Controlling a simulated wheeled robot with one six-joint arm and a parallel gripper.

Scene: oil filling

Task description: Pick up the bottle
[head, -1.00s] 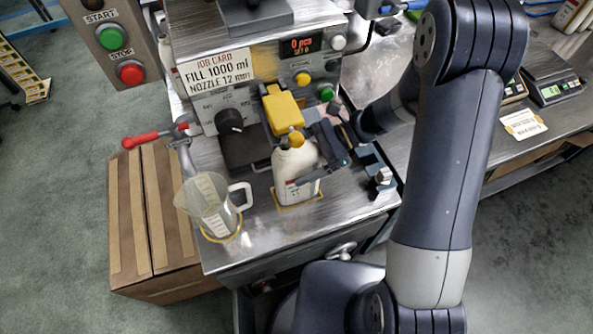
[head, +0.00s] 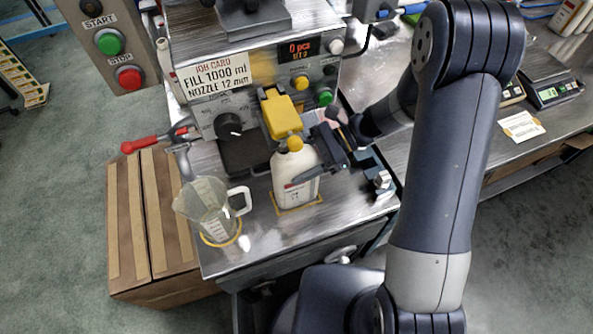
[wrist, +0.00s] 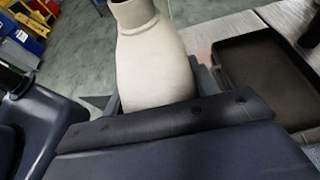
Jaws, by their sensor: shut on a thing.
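The white bottle (head: 293,178) stands upright, or nearly so, at the yellow square outline (head: 312,203) on the steel bench. I cannot tell whether its base touches the bench. A round yellow piece (head: 295,144) shows at its top; whether it is fixed to the bottle is unclear. My gripper (head: 313,172) reaches in from the right and is shut on the bottle's body. In the wrist view, the pale bottle (wrist: 152,55) rises behind the dark gripper parts, which hide its lower body. Its neck is cut by the frame's top edge.
A clear measuring jug (head: 207,207) stands left of the bottle, its handle towards it. The filling machine with a yellow block (head: 282,115) is close behind. A red-handled lever (head: 150,141) is at the left. A dark tray (wrist: 265,80) shows in the wrist view.

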